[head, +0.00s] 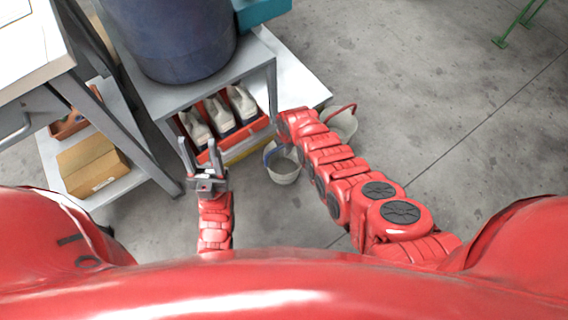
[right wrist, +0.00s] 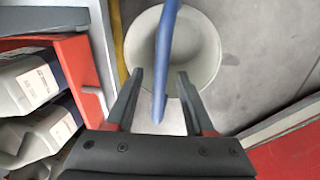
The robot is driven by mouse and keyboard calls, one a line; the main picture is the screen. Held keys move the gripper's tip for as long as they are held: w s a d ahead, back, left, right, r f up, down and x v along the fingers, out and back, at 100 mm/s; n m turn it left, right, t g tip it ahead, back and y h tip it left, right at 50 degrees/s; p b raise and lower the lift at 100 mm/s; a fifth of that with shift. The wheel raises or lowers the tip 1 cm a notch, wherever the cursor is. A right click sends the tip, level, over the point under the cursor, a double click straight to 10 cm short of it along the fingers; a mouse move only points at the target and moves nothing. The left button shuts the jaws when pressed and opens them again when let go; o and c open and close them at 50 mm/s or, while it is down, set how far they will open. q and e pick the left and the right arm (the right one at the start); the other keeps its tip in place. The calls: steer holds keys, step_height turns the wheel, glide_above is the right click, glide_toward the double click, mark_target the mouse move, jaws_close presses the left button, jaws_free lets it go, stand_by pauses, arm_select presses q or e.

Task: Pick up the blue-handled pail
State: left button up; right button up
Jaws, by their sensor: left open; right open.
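The blue-handled pail (head: 285,174) is a pale grey bucket on the floor beside the lower shelf, partly covered by my right arm. In the right wrist view the pail (right wrist: 205,50) opens toward the camera, and its blue handle (right wrist: 164,50) runs down between the fingers of my right gripper (right wrist: 159,76). The fingers are open, one on each side of the handle, with gaps showing. In the head view the right gripper is hidden under its arm. My left gripper (head: 197,146) is open and empty, in front of the shelf and left of the pail.
A second pale pail (head: 345,124) with a red handle stands behind my right arm. The shelf unit (head: 262,60) holds a blue drum (head: 180,40) above and an orange crate of white bottles (head: 243,137) below. A cardboard box (head: 92,165) sits left.

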jaws_close()
stand_by(1.4)
